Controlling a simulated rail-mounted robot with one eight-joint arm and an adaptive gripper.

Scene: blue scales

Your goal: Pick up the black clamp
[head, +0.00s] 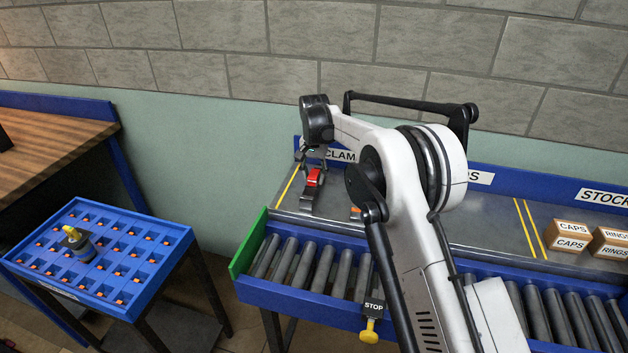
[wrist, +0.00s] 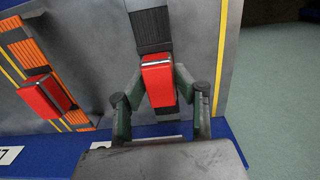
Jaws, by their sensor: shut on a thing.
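The black clamp (wrist: 151,28) has a ribbed dark bar and a red block, and lies lengthwise between my fingers in the wrist view. In the head view the black clamp (head: 308,196) shows below my gripper, over the left end of the grey bench top. My gripper (wrist: 160,77) is shut on the clamp at its red block, one finger on each side. It also shows in the head view (head: 316,160), pointing down. I cannot tell whether the clamp touches the bench. An orange clamp (wrist: 26,57) with a red block lies to the left in the wrist view.
The grey bench top (head: 480,222) has a blue back rail with labels and yellow lines. Boxes of caps (head: 568,236) and rings (head: 610,243) stand at the right. A roller conveyor (head: 310,268) runs in front. A blue compartment tray (head: 150,258) stands at the left.

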